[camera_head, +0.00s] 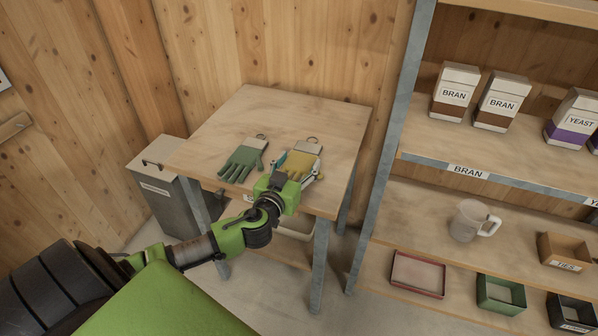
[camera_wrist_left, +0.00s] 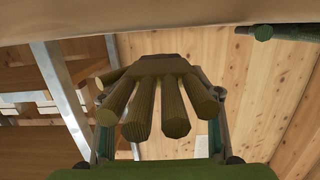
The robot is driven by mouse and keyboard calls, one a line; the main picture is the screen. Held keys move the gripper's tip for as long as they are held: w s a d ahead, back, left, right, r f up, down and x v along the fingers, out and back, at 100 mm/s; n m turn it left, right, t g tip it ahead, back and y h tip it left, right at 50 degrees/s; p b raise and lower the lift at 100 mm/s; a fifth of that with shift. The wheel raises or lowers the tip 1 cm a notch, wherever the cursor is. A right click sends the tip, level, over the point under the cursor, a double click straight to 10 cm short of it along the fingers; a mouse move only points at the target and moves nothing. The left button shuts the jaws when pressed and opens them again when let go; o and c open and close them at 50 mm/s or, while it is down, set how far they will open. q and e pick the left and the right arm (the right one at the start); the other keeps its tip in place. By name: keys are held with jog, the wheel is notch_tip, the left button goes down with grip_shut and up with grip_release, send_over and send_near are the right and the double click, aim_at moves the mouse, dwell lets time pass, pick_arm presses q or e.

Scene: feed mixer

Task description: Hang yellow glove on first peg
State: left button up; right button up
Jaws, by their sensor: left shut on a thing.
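The yellow glove (camera_head: 299,162) is at the front of the small wooden table (camera_head: 262,112), with a metal ring at its cuff. My left gripper (camera_head: 297,170) is at the glove's finger end and is shut on it. In the left wrist view the yellow glove (camera_wrist_left: 165,82) lies between the two gripper fingers, its fingers toward the camera. I cannot tell whether the glove still touches the tabletop. No pegs show clearly in either view. My right gripper is not in view.
A green glove (camera_head: 242,162) with a ring lies on the table left of the yellow one. A grey metal bin (camera_head: 165,185) stands left of the table. A shelf (camera_head: 475,165) with bran packs, a jug (camera_head: 470,220) and boxes stands at right. A wooden bar (camera_head: 14,126) is at far left.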

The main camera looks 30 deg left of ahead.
pick_arm(q)
jog(key=shift+w+a+f, duration=0.15)
jog(key=shift+w+f, duration=0.1)
jog(key=shift+f, duration=0.1)
jog(key=f, duration=0.3)
jog(key=shift+w+f, duration=0.1)
jog(key=shift+w, duration=0.2)
jog(key=shift+f, duration=0.1)
jog(key=shift+f+b, duration=0.2)
jog(key=shift+b, duration=0.15)
jog(key=o, duration=1.1)
jog(key=shift+r, duration=0.1)
